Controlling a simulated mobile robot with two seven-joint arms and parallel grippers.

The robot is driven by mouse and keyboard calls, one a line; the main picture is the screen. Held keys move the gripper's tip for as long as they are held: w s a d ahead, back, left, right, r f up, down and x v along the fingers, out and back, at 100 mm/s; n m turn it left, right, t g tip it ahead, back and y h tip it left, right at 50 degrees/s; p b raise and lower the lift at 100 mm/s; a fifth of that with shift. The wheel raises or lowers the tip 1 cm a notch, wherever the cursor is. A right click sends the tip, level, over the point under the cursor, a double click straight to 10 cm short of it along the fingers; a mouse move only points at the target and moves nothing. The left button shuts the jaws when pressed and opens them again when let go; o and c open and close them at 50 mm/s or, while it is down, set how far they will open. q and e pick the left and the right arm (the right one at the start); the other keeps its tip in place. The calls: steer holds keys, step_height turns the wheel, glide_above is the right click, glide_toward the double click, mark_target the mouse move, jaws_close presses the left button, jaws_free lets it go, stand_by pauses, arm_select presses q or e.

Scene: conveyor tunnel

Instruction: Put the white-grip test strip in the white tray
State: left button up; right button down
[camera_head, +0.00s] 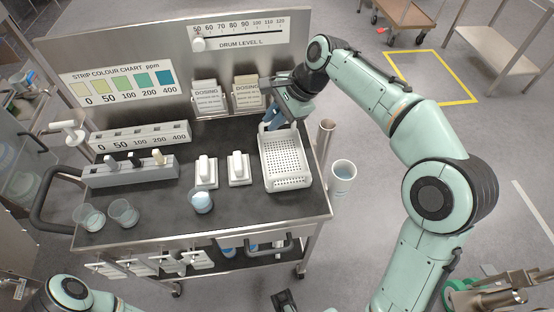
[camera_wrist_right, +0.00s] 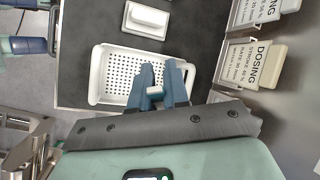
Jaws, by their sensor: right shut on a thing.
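The white tray (camera_head: 298,183), with a perforated floor, sits at the right end of the cart top. It also shows in the wrist view (camera_wrist_right: 97,75). My right gripper (camera_head: 270,122) is over the tray's far end. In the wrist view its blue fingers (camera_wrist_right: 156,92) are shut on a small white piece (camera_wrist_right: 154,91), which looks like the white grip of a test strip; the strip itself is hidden.
Two white blocks on pads (camera_head: 206,171) (camera_head: 238,168) and a cup of blue liquid (camera_head: 201,201) stand left of the tray. Two dosing boxes (camera_head: 206,95) (camera_head: 247,94) stand behind, by the back panel. Two clear cups (camera_head: 123,212) (camera_head: 89,217) stand front left.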

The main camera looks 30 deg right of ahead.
step_height(320, 180, down, 10)
steer(key=shift+f+b, duration=0.1)
steer(key=shift+b, duration=0.85)
steer(key=shift+f+b, duration=0.45)
steer(key=shift+f, duration=2)
steer(key=shift+f, duration=0.15)
steer(key=c, duration=1.1)
jaws_free()
steer(key=p+v, duration=0.1)
steer(key=v, duration=1.1)
steer(key=shift+p, duration=0.4)
